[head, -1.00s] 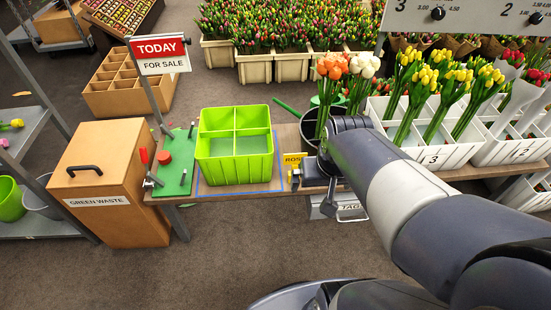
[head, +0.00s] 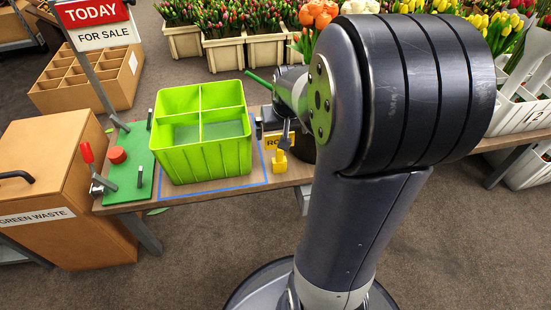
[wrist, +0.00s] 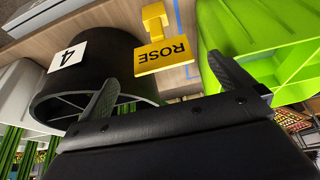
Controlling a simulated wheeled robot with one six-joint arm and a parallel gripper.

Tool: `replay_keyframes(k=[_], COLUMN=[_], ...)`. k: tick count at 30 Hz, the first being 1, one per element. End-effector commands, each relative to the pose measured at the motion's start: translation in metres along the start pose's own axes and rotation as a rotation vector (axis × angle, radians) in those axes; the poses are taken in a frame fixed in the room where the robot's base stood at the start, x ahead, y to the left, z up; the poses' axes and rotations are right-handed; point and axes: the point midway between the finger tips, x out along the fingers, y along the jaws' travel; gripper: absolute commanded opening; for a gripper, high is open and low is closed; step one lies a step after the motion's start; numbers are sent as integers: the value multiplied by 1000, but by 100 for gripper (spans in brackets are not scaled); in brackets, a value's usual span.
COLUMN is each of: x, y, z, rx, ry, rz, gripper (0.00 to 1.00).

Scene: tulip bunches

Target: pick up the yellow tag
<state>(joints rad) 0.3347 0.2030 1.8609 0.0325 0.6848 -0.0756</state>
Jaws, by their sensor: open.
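The yellow tag (head: 283,143), with dark lettering, stands on a small yellow holder (head: 279,163) near the table's front edge, just right of the green crate. In the wrist view the tag (wrist: 163,57) reads ROSE and lies between my two spread fingertips, a little beyond them. My gripper (head: 272,131) is open and empty, close to the tag. In the head view a finger covers part of the tag's lettering. Whether a finger touches it I cannot tell.
A bright green crate (head: 202,150) with compartments stands close on the tag's left, inside a blue outline. A black bucket (wrist: 65,92) marked 4 is close on the other side. A green board (head: 125,160) with a red knob lies at the table's left end.

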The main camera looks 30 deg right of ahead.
Motion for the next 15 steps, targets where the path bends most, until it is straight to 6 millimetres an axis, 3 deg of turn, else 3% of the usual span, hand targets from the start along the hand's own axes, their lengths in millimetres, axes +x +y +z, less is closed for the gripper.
replay_keyframes(k=[1,4,15], x=[13,27,54], y=[0,0,-1], z=[2,2,4], rx=[0,0,0], ry=[-4,-3,-2], rz=[-1,-1,-1], gripper=[100,100,100])
